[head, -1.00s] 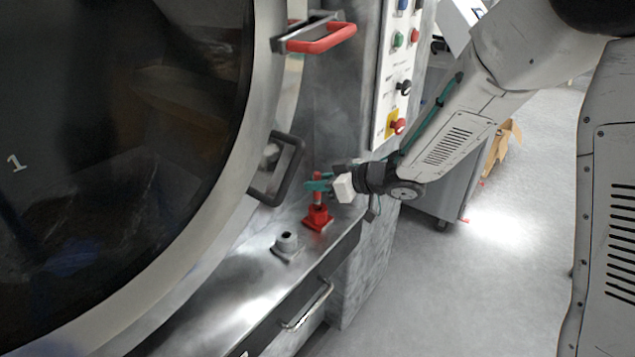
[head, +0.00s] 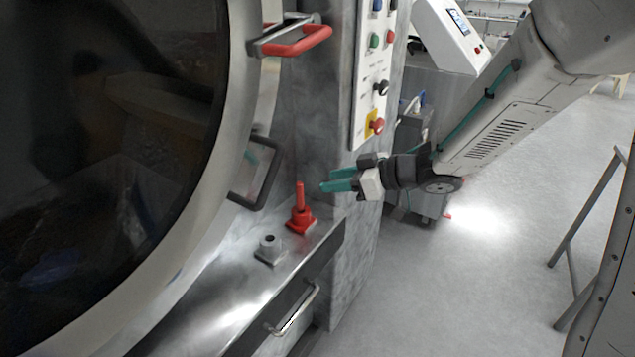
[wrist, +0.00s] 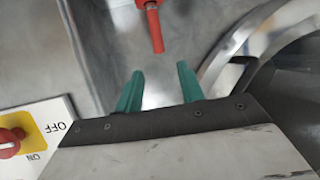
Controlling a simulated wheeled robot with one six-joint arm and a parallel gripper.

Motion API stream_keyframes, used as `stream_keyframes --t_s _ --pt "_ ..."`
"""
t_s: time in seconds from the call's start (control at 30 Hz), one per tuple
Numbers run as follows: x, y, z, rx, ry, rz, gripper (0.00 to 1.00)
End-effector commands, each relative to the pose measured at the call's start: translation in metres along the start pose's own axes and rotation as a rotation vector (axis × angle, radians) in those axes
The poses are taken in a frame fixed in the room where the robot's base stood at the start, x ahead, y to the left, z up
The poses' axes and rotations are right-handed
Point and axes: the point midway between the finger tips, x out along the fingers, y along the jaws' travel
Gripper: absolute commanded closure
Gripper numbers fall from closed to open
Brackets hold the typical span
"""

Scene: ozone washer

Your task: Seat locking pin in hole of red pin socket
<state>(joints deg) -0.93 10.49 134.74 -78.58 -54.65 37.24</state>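The red locking pin (head: 300,194) stands upright in the red pin socket (head: 299,222) on the steel ledge. In the wrist view the pin (wrist: 155,30) points toward me, with part of the red socket (wrist: 148,3) at the top edge. My gripper (head: 322,182) is to the right of the pin, apart from it. Its two green fingers (wrist: 158,88) are spread with nothing between them. How deep the pin sits is hidden inside the socket.
A grey socket (head: 268,247) stands on the ledge in front of the red one. The round door's black handle (head: 262,172) is left of the pin. A control panel (head: 371,75) with buttons rises behind. Open floor lies to the right.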

Motion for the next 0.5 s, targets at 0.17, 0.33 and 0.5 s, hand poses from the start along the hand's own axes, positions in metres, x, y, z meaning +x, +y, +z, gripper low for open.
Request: stream_keyframes --t_s 0.17,0.33,0.5 --pt "-0.018 0.0 0.0 0.0 0.0 0.001 0.61" --pt "-0.021 0.0 0.0 0.0 0.0 0.0 0.61" --pt "-0.028 0.011 -0.005 -0.016 -0.02 0.079 0.61"
